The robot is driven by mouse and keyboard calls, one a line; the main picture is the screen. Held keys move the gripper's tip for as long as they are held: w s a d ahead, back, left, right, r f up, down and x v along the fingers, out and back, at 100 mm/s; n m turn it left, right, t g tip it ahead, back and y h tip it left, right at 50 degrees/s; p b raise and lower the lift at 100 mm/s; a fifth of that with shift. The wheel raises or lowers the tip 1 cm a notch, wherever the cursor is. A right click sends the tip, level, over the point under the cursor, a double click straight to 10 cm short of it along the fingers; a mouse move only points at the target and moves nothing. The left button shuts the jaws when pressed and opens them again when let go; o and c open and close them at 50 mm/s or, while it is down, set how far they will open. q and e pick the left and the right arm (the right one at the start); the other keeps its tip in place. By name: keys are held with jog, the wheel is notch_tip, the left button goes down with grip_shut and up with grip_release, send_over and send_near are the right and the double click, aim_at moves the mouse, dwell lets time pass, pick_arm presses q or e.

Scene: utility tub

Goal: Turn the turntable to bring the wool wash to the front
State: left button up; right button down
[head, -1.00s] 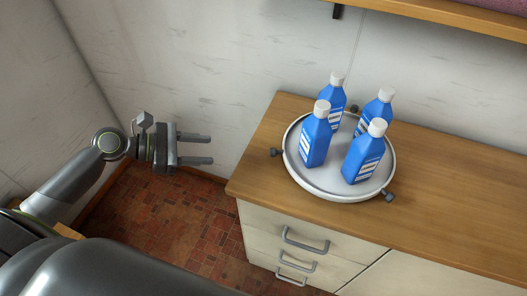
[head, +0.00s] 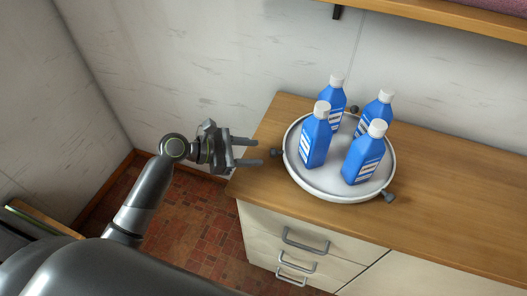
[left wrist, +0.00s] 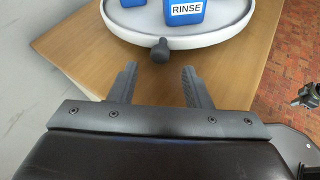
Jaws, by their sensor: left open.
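A round white turntable (head: 332,194) sits on the wooden counter with dark knobs around its rim. Several blue bottles with white caps stand upright on it, including a front left one (head: 315,140) and a front right one (head: 363,158). Their labels are too small to read in the head view. In the left wrist view one bottle (left wrist: 185,8) reads "RINSE". I cannot tell which bottle is the wool wash. My left gripper (head: 255,152) is open and empty, just left of the turntable's left knob (head: 276,153). In the left wrist view that knob (left wrist: 160,50) lies ahead, between the finger lines, apart from them.
The counter (head: 440,190) is clear to the right of the turntable. Drawers with grey handles (head: 305,242) are below its front edge. A shelf (head: 450,14) hangs on the wall above. Red tiled floor (head: 190,225) lies left of the counter.

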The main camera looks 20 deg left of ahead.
pick_arm(q)
jog(key=shift+x, duration=2.05)
grip_shut()
jog(key=shift+r, duration=0.1)
